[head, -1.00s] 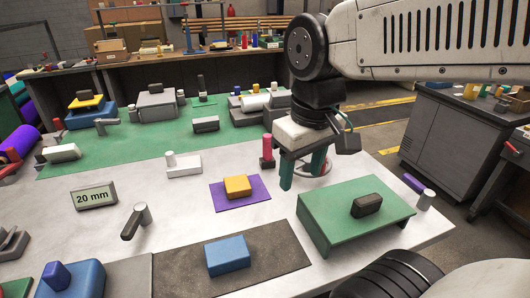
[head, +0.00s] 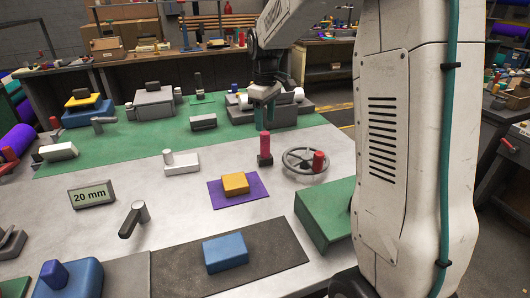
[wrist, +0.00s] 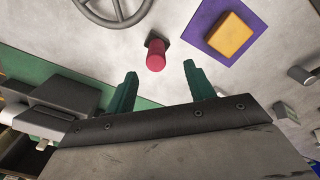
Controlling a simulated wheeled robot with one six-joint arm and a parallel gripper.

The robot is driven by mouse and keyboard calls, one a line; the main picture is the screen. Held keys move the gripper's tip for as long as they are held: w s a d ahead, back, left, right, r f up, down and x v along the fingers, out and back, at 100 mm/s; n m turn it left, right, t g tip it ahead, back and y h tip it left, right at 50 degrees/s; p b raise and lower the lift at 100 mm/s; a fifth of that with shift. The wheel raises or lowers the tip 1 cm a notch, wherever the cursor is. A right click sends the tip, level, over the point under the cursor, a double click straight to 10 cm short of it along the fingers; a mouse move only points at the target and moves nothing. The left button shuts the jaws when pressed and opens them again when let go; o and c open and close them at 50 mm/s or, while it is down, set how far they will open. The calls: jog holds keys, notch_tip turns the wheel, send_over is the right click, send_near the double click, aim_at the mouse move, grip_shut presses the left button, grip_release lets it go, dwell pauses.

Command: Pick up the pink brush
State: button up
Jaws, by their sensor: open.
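The pink brush (head: 265,146) stands upright on the white table, with a pink handle on a dark block-like base. In the wrist view the brush (wrist: 156,54) shows just beyond the fingertips, roughly in line with the gap between them. My gripper (head: 264,124) has teal fingers, open and empty, pointing down near the top of the handle in the head view. The open fingers also show in the wrist view (wrist: 160,70). The brush is not between the fingers.
A handwheel with a red knob (head: 318,160) stands right of the brush. A yellow block (head: 235,183) lies on a purple sheet (head: 216,196) in front of it. A grey machine with a pale roll (head: 296,117) is behind. A green raised board (head: 325,215) is front right.

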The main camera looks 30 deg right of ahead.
aim_at(265, 133)
jog(key=shift+w+d+f, duration=0.1)
jog(key=shift+w+f, duration=0.1)
jog(key=shift+f, duration=0.2)
jog(key=f, duration=0.7)
jog(key=shift+w+d+f, duration=0.1)
jog(key=shift+w+f, duration=0.05)
jog(key=shift+w, duration=0.05)
jog(key=c, duration=1.1)
